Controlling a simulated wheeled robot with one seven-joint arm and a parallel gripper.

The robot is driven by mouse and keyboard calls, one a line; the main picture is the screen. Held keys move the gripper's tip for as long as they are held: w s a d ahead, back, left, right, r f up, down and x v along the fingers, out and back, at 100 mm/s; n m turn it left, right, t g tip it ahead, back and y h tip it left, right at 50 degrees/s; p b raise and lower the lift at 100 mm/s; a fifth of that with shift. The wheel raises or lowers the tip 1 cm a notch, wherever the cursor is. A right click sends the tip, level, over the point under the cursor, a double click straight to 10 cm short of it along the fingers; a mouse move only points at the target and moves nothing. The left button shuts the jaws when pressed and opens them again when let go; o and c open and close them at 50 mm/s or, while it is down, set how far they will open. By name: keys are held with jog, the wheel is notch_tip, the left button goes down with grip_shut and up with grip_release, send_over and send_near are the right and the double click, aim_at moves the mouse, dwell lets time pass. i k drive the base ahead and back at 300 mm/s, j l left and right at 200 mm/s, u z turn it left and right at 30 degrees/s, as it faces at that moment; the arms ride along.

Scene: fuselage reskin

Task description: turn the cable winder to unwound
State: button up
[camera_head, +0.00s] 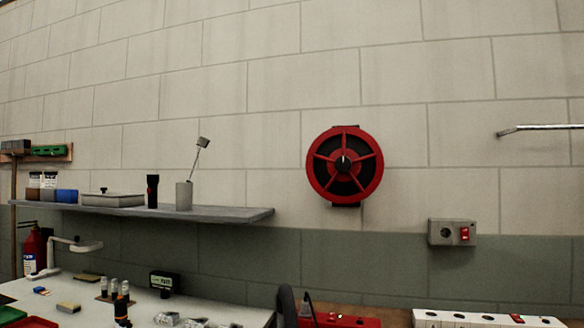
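The cable winder (366,183) is a round red reel with several spokes and a dark centre, mounted on the block wall right of the middle in the head view. A small white mark shows on its black hub. No cable end can be made out hanging from it. My gripper is not in this view. Nothing touches the winder.
A grey shelf (235,215) holding jars, a box, a torch and a cup is left of the winder. A socket box (452,232) with a red switch is at its lower right. A cluttered worktop (235,316) lies below. The wall around the winder is clear.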

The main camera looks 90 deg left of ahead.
aim_at(343, 165)
jog(key=u, duration=3.3)
